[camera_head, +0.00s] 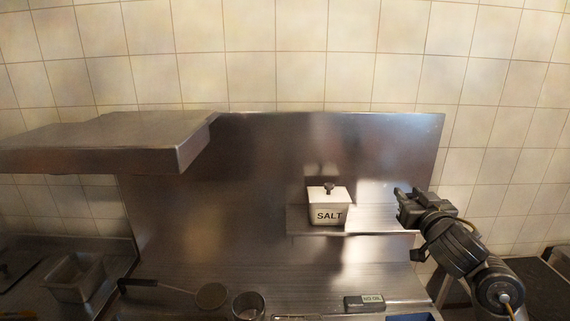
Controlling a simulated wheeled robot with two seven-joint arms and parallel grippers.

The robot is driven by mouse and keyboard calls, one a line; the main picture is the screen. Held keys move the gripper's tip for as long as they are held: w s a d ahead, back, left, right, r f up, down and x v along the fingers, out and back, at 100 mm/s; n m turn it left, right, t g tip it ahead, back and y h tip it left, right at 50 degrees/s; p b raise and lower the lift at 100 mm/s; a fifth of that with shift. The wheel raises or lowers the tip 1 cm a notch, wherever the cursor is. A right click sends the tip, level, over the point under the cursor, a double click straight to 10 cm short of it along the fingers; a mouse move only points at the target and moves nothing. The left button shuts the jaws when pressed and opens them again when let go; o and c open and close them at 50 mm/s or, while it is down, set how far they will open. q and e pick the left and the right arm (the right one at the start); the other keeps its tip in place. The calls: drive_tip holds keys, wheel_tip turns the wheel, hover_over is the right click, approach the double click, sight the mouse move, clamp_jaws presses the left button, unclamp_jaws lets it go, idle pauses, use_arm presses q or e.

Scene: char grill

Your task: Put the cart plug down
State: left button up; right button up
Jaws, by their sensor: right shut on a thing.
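My right gripper (402,203) is in the right half of the view, at the right end of a narrow metal shelf (375,217). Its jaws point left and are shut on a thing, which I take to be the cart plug. The plug is dark and small against the dark fingers, so its shape cannot be made out. My left gripper is not in view.
A white salt box (328,212) with a dark knob stands on the shelf, left of my right gripper. Below are a small dark device (364,302), a metal cup (248,305) and a round-headed utensil (211,295). A steel hood (100,145) juts out at left.

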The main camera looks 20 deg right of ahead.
drive_tip(key=shift+a+r, duration=0.1)
drive_tip(key=shift+w+a+r+n+y, duration=0.2)
drive_tip(key=shift+a+r+n+y, duration=0.45)
drive_tip(key=shift+a+y, duration=0.2)
drive_tip(key=a+f+n+y+b, duration=0.2)
drive_tip(key=a+f+n+y, duration=0.1)
drive_tip(key=a+y, duration=0.3)
drive_tip(key=s+a+f+n+y+b, duration=0.1)
drive_tip(key=s+a+f+y+b, duration=0.1)
drive_tip(key=a+f, duration=0.3)
drive_tip(key=s+a+f+n+g+y+b, duration=0.1)
drive_tip(key=a+f, duration=0.5)
drive_tip(key=f, duration=0.8)
drive_tip(key=s+a+f+n+y+b, duration=0.3)
drive_tip(key=s+a+f+b, duration=0.2)
drive_tip(key=f+b, duration=0.2)
wheel_tip(320, 180, down, 3)
drive_tip(key=shift+s+a+r, duration=0.1)
drive_tip(key=shift+s+a, duration=0.2)
drive_tip(key=shift+a, duration=0.05)
drive_tip(key=shift+w+r+m+t+h, duration=0.3)
drive_tip(key=shift+w+r+m+h, duration=0.2)
drive_tip(key=shift+m+h, duration=0.65)
drive_tip(key=shift+w+r+m+t+h, duration=0.3)
drive_tip(key=shift+w+r+m+h, duration=0.35)
drive_tip(key=shift+h, duration=0.9)
drive_tip(key=shift+w+r+m+t+h, duration=0.3)
drive_tip(key=shift+r+m+h, duration=0.1)
drive_tip(key=shift+m+h, duration=0.8)
